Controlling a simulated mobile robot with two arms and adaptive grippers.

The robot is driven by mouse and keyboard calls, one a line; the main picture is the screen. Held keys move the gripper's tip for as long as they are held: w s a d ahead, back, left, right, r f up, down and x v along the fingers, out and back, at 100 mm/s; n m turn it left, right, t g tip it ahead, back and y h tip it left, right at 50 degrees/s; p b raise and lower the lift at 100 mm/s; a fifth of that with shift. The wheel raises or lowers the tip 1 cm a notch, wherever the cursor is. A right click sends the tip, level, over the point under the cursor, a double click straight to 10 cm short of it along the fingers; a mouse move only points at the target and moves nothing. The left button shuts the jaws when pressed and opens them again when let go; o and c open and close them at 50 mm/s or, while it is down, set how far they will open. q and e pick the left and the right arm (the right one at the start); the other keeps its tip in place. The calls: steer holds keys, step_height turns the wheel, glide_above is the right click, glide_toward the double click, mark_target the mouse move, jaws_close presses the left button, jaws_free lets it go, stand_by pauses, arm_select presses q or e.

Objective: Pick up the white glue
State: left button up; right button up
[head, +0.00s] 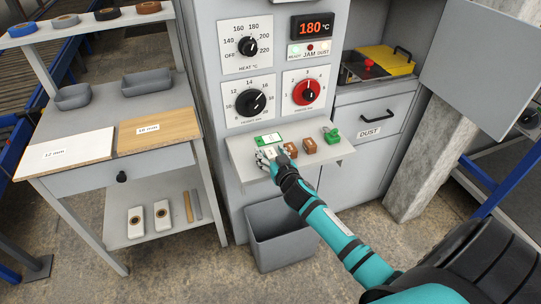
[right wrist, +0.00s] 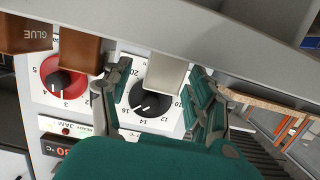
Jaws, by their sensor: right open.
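The white glue block (right wrist: 166,76) stands on the small grey shelf at the front of the machine. In the right wrist view it is between my right gripper's two fingers (right wrist: 160,95), with a gap on each side. In the head view my right gripper (head: 268,158) is at the shelf's left part, open, and largely covers the white block. Two brown blocks stand to its right in the head view, the nearer one (head: 290,150) close to the gripper and the other (head: 309,146) further right. My left gripper is not in view.
A green-and-white box (head: 267,139) lies behind the gripper, and a green object (head: 332,135) stands at the shelf's right. The machine front with a red knob (head: 306,92) rises behind. A grey bin (head: 275,245) is below. A side table (head: 95,180) stands left.

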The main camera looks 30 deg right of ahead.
steer(key=shift+w+f, duration=0.1)
steer(key=shift+w, duration=0.15)
steer(key=c, duration=1.2)
steer(key=shift+d+r, duration=0.1)
steer(key=shift+r, duration=0.5)
step_height(320, 180, up, 2)
steer(key=shift+r, duration=0.1)
steer(key=s+d, duration=0.1)
steer(key=s, duration=0.4)
steer(key=s+d+r, duration=0.1)
steer(key=s+d, duration=0.1)
steer(key=s, duration=0.3)
steer(key=s+d, duration=0.1)
steer(key=s, duration=0.4)
steer(key=shift+s+d+r+b, duration=0.2)
steer(key=shift+d+r+b, duration=0.05)
steer(key=shift+r+b, duration=0.15)
